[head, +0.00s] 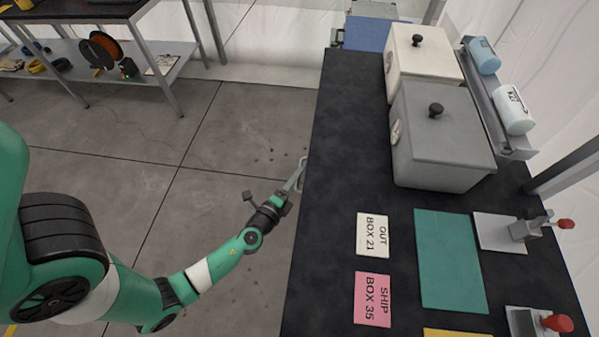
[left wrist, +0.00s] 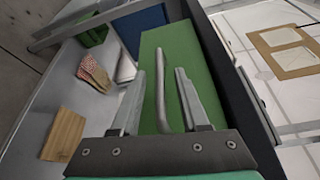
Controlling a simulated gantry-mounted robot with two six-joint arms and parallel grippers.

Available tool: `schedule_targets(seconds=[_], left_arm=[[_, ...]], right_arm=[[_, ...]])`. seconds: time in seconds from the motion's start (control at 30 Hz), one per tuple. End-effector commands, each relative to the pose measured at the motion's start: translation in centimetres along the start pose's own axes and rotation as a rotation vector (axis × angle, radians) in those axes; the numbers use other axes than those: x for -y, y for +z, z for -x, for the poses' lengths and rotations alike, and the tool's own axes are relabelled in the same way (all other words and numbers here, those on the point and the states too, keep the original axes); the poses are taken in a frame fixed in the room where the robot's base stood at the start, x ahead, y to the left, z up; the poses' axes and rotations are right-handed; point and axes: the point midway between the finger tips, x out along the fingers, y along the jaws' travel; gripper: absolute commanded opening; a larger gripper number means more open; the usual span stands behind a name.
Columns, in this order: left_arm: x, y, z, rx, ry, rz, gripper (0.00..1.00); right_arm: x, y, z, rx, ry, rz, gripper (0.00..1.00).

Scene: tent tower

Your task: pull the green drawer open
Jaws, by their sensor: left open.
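The green drawer (left wrist: 207,72) shows its front in the left wrist view, with a long grey metal bar handle (left wrist: 160,100) on it. The drawer is hidden under the bench in the head view. My left gripper (head: 297,176) is beside the left edge of the dark bench in the head view. In the left wrist view its two fingers (left wrist: 159,74) are open, one on each side of the handle, with gaps visible between the handle and both fingers. How far the fingertips reach past the handle is hard to tell. My right gripper is not in view.
The dark bench top (head: 345,130) holds a grey lidded box (head: 440,145), a white lidded box (head: 420,55), label cards and a green mat (head: 450,262). A blue panel (left wrist: 142,30) is by the drawer. A shelf holds a wooden block (left wrist: 64,134). Floor left of the bench is clear.

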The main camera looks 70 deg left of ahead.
Motion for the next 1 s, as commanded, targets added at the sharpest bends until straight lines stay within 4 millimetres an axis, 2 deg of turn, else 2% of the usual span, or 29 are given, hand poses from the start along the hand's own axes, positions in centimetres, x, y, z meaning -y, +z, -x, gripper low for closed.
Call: schedule_targets(seconds=[0.13, 0.43, 0.7, 1.0], left_arm=[[0.0, 0.0, -1.8, 0.001, -0.001, 0.0, 0.45], [0.0, -0.1, -2.2, -0.002, 0.0, -0.001, 0.45], [0.0, -0.1, -2.1, -0.001, 0.0, -0.001, 0.0], [0.0, 0.0, -2.1, -0.001, 0.0, -0.001, 0.0]], right_arm=[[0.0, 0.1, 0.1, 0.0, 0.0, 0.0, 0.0], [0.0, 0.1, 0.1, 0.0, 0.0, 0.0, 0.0], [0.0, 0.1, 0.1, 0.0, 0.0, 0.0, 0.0], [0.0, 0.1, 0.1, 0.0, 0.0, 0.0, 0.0]])
